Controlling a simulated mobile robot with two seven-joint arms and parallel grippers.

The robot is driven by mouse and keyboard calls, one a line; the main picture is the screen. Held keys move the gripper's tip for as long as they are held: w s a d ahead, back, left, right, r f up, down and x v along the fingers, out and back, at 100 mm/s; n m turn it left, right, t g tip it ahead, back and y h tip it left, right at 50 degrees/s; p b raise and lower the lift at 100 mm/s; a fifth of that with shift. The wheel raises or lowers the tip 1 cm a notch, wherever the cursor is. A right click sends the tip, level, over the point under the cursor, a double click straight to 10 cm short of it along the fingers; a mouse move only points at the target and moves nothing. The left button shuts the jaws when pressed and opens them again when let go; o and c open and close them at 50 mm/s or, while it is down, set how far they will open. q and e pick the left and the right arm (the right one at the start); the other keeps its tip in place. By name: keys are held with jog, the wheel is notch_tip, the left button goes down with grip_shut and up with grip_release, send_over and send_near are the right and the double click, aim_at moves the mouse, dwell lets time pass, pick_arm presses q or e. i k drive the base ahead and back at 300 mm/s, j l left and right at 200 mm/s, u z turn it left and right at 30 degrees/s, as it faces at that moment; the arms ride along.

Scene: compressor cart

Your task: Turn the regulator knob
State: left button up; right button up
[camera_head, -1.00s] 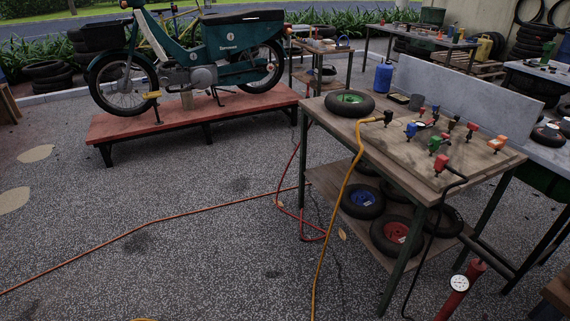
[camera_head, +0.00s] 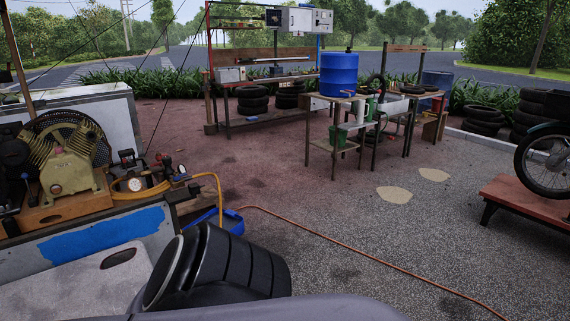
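The compressor cart (camera_head: 140,222) stands at the left, a grey box with a blue painted patch on its side. On its top are a tan finned compressor pump (camera_head: 75,170) with a dark flywheel, and a round white pressure gauge (camera_head: 135,184). Small dark and red fittings (camera_head: 127,160) sit beside and behind the gauge. The regulator knob is too small to single out among them. A yellow hose (camera_head: 218,190) runs from the fittings over the cart's right end. Neither of my grippers is in view.
A blue barrel (camera_head: 338,74) stands on a bench farther back. A red platform (camera_head: 530,200) is at the right. The paving between is mostly clear.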

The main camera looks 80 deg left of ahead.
aim_at(166, 160)
jog(key=u, duration=3.45)
